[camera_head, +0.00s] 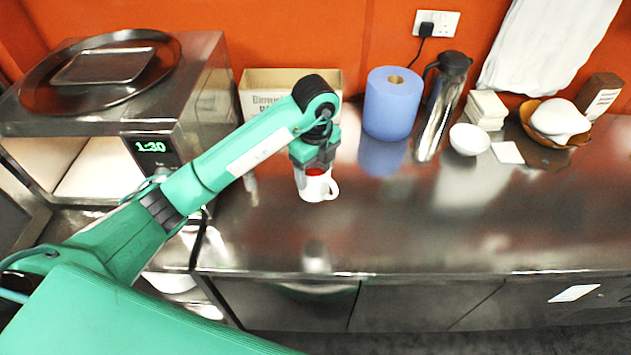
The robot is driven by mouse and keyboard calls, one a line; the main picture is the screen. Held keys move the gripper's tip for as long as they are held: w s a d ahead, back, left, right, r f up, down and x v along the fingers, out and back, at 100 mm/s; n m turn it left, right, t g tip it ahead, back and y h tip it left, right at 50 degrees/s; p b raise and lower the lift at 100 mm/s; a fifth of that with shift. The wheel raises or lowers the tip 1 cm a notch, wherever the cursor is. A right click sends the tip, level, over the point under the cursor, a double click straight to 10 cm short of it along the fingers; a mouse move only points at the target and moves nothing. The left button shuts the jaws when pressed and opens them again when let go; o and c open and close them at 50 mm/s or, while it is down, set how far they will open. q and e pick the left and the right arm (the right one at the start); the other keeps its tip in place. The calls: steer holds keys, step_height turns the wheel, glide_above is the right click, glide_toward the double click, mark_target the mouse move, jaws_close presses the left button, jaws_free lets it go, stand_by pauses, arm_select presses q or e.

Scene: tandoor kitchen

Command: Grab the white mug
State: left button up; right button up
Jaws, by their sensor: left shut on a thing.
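The white mug (318,187) is on or just above the steel counter, left of the picture's middle, with its handle to the right. I cannot tell whether its base touches the counter. My left gripper (314,172) reaches down over it from the left and is shut on it. The fingers hide part of the mug's rim, and something red shows at its top. My right gripper is not in view.
Behind stand a cardboard box (289,82), a blue paper roll (391,104) and a steel flask (441,105). Right are a white bowl (469,139) and a brown bowl (536,147). A steel oven (196,100) stands left. The counter's front (450,225) is clear.

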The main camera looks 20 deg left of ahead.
arm_select(q)
steer(key=shift+r, duration=2.4)
